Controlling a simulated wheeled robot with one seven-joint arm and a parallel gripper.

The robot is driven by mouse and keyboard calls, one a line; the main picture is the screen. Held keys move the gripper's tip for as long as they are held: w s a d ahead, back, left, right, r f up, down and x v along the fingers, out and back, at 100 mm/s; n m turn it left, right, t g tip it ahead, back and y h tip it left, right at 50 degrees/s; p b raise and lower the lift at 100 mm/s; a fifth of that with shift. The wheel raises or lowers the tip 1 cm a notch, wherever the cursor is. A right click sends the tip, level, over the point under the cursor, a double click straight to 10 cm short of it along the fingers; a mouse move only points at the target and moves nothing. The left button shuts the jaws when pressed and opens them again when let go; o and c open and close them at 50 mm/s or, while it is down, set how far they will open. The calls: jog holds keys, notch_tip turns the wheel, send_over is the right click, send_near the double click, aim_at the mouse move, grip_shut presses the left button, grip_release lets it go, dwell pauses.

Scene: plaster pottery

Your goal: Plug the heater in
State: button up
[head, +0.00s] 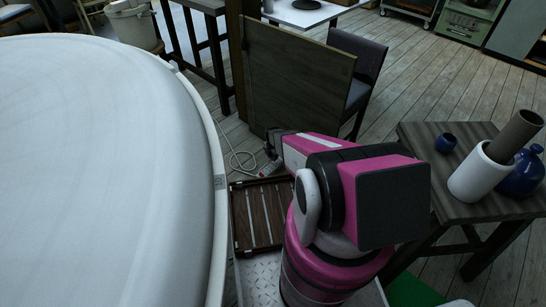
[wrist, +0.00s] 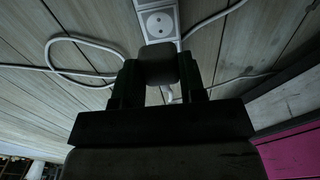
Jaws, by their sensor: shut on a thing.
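My gripper (wrist: 158,80) is shut on a dark grey plug (wrist: 159,64), held between its two fingers. A white power strip (wrist: 158,20) with a round socket lies on the plank floor just beyond the plug. The plug overlaps the strip's near end in the wrist view; I cannot tell whether they touch. In the head view my gripper (head: 274,138) is low near the strip (head: 270,168), and the plug cannot be made out. A white cable (wrist: 60,40) loops on the floor. I cannot identify the heater.
A large round white surface (head: 100,170) fills the left. A slatted wooden rack (head: 245,225) lies near the strip. A wooden board (head: 295,85) stands behind my gripper. A dark table (head: 420,140) with a white pot (head: 475,178) and blue pots stands at right.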

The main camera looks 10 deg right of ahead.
aim_at(272, 166)
jog(key=shift+f, duration=0.25)
jog(key=shift+f, duration=2.65)
jog(key=shift+f, duration=0.6)
jog(key=o, duration=0.9)
jog(key=shift+o, duration=0.2)
jog(key=shift+r, duration=0.1)
notch_tip(272, 166, up, 11)
jog(key=shift+f, duration=0.2)
